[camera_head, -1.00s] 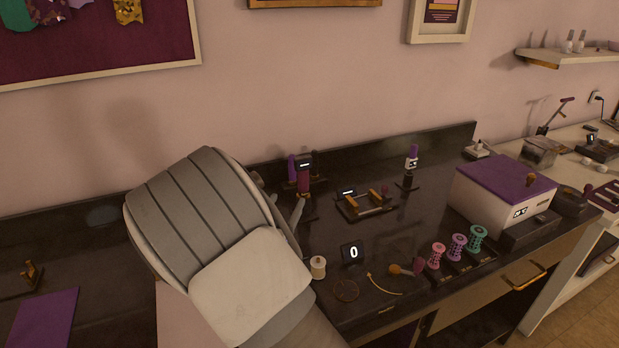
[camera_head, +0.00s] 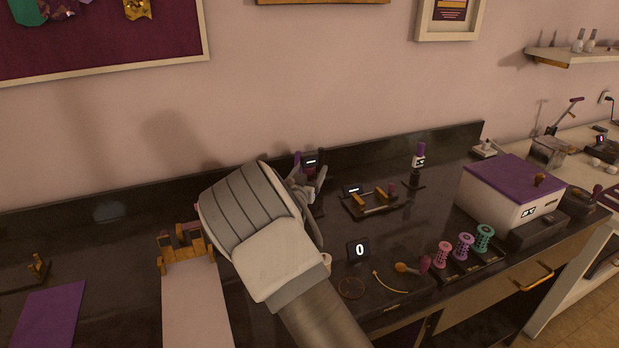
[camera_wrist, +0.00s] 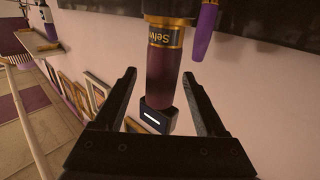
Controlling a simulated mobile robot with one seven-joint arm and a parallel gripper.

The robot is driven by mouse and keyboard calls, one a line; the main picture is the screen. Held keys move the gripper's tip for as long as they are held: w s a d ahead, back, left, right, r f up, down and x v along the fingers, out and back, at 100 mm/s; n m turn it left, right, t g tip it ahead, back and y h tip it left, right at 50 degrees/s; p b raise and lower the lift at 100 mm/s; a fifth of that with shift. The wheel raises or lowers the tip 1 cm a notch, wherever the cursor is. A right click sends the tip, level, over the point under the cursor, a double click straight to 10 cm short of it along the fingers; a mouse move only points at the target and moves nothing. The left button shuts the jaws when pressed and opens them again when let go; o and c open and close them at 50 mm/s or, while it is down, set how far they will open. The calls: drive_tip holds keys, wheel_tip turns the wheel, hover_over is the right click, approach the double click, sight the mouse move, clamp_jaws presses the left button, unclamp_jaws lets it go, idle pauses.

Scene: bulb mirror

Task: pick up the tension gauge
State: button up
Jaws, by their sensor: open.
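The likely tension gauge is a dark purple cylinder (camera_wrist: 163,85) with a gold band, printed lettering and a dark box showing a white bar. It appears upside down in the wrist view. In the head view its small display (camera_head: 310,160) shows at the back of the dark counter, the rest largely hidden by my gripper. My gripper (camera_wrist: 159,76) is open, one finger on each side of the cylinder with visible gaps. I cannot tell how deep the cylinder lies between the fingers. In the head view my gripper (camera_head: 303,188) is partly hidden behind my wrist.
A slimmer purple piece (camera_wrist: 204,30) stands close beside the cylinder. A low fixture with a display (camera_head: 370,202) and a purple-capped bottle (camera_head: 418,160) stand to the right. Several coloured spools (camera_head: 464,246) and a white box with purple lid (camera_head: 505,195) are further right.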

drive_tip(key=shift+x, duration=1.1)
clamp_jaws()
